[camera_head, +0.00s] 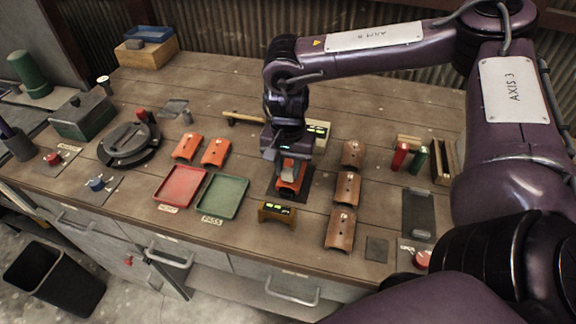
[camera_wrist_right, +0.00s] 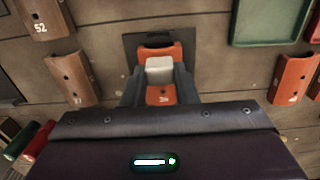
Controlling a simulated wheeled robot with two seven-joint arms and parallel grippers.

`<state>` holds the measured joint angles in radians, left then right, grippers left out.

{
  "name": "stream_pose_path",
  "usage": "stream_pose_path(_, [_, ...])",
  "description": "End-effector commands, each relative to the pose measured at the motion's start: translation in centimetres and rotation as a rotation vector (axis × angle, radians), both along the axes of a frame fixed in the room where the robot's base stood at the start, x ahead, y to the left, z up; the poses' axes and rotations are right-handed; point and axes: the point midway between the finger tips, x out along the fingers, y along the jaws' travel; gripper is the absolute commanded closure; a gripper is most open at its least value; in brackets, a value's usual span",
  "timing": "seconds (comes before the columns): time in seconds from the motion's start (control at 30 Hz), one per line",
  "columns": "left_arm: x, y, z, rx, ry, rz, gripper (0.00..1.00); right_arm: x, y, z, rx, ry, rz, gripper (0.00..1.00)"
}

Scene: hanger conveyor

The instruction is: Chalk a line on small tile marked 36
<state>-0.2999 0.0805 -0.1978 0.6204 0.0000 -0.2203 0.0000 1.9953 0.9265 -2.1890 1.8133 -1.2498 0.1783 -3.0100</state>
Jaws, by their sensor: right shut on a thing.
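An orange curved tile (camera_head: 288,190) lies on a dark mat (camera_head: 303,182) near the middle of the bench. In the wrist view the tile (camera_wrist_right: 163,97) sits between and below my fingers, with a small number that is hard to read, possibly 36. My right gripper (camera_head: 286,166) is directly above it, pointing down, shut on a pale chalk block (camera_wrist_right: 159,70). The block covers the middle of the tile. I cannot tell whether the chalk touches the tile. No chalk line shows. My left gripper is out of view.
Two orange tiles (camera_head: 215,152) lie behind a red tray (camera_head: 181,186) and a green tray (camera_head: 221,195). Several brown tiles (camera_head: 347,188) lie in a column to the right.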

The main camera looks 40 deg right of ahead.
Motion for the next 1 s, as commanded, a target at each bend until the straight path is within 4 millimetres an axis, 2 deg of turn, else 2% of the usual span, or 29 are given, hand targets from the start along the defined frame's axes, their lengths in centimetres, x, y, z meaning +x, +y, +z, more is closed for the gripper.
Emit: stream_pose_path(1.0, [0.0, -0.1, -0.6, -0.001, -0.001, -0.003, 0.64, 0.0, 0.0, -1.1, 0.0, 0.0, 0.0, 0.94])
